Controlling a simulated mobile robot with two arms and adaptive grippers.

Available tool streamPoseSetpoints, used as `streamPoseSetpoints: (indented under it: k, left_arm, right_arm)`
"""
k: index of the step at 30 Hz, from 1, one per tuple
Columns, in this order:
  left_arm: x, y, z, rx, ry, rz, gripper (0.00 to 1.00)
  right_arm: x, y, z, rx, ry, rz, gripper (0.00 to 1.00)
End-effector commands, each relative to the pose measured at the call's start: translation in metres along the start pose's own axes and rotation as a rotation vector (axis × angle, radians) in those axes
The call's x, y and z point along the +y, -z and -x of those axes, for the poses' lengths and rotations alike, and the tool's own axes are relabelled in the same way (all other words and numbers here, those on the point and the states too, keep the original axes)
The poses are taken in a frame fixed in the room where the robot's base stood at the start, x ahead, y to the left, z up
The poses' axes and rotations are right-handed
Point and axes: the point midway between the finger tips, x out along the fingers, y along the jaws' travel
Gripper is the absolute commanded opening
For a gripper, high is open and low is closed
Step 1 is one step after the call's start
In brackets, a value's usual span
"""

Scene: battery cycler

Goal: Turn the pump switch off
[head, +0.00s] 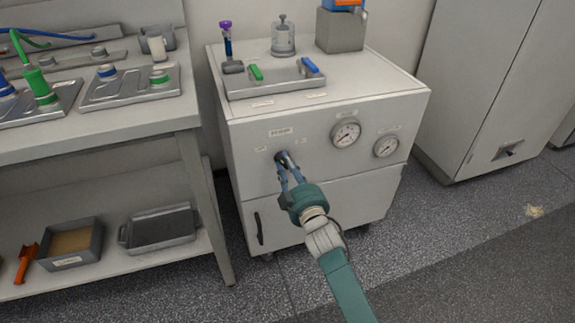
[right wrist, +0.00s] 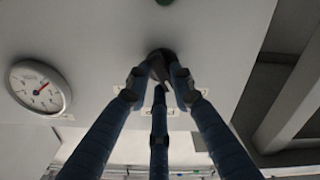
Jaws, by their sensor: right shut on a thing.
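The pump switch is a small dark knob (right wrist: 161,62) on the front panel of the white pump cabinet (head: 235,180). In the head view it is mostly hidden behind my right gripper (head: 284,160). The right gripper's fingers (right wrist: 160,75) are closed around the knob in the right wrist view. Small labels sit on both sides of the knob, but their text is too small to read. My left gripper is not in either view.
Two round gauges (head: 345,134) (head: 386,146) sit right of the switch. A tray with coloured valve handles (head: 275,82) stands on the cabinet top. A workbench (head: 100,128) with a lower shelf stands at left. A tall white cabinet (head: 480,80) stands at right.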

Motion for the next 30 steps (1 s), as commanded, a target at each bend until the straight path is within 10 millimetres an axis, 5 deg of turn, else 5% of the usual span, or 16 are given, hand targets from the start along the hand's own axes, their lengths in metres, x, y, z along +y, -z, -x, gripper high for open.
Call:
streamPoseSetpoints:
  k: [11, 12, 14, 25, 30]
  left_arm:
    - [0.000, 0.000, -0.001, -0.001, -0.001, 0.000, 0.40]
    - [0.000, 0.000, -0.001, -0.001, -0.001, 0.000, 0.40]
    - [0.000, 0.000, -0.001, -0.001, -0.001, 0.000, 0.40]
    - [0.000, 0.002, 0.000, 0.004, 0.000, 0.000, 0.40]
    - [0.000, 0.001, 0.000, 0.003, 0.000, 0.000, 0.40]
  right_arm:
    - [-0.001, -0.002, 0.001, -0.003, 0.002, 0.008, 0.00]
    - [-0.001, -0.002, 0.001, -0.003, 0.002, 0.008, 0.30]
    - [-0.001, -0.002, 0.001, -0.003, 0.002, 0.007, 0.42]
    - [0.000, -0.001, 0.004, -0.001, 0.000, 0.005, 0.42]
    - [-0.001, -0.002, 0.026, -0.003, 0.001, 0.006, 0.42]
